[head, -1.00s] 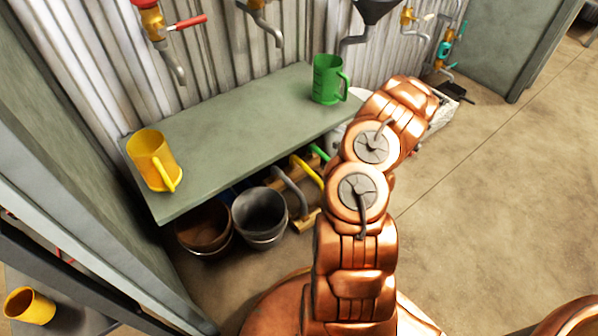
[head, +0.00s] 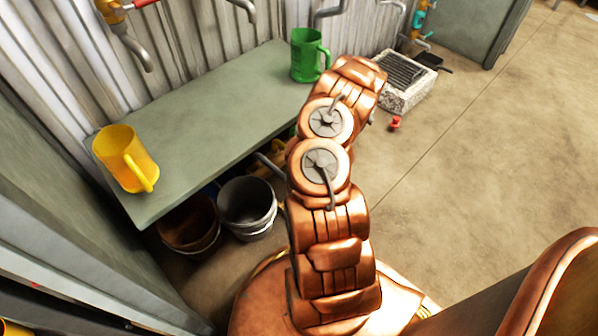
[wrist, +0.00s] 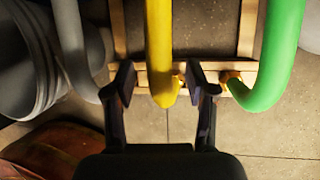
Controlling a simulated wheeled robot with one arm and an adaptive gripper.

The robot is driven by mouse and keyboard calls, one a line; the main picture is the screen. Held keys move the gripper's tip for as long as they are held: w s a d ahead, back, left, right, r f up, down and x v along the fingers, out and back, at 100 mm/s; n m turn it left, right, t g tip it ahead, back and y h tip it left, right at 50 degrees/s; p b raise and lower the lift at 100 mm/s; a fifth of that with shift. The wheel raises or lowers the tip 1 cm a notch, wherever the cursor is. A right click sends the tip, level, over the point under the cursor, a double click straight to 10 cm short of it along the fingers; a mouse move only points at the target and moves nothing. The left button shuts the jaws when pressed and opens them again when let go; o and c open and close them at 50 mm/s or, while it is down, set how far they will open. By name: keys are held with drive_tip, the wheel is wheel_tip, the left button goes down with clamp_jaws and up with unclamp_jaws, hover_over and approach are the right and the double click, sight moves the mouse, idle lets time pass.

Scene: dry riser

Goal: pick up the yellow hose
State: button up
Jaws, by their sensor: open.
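The yellow hose (wrist: 159,45) hangs down the middle of the wrist view, its lower end between the two dark fingers of my gripper (wrist: 161,84). The fingers are open, with a gap visible on each side of the hose. A green hose (wrist: 284,50) curves down to the right of the gripper, and a grey hose (wrist: 72,45) is to the left. Behind them is a wooden rack (wrist: 222,70). In the head view my copper arm hides the gripper and most of the hoses.
A green bench (head: 215,115) carries a yellow jug (head: 120,158) and a green jug (head: 306,55). Below it stand a grey bucket (head: 246,205) and a brown bucket (head: 190,222). A stone drain (head: 405,90) and a small red object (head: 395,123) are on the floor, which is open at right.

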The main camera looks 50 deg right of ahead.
drive_tip(key=shift+w+a+f, duration=0.1)
drive_tip(key=shift+w+f, duration=0.1)
drive_tip(key=shift+f, duration=0.4)
clamp_jaws()
drive_tip(key=shift+r, duration=0.1)
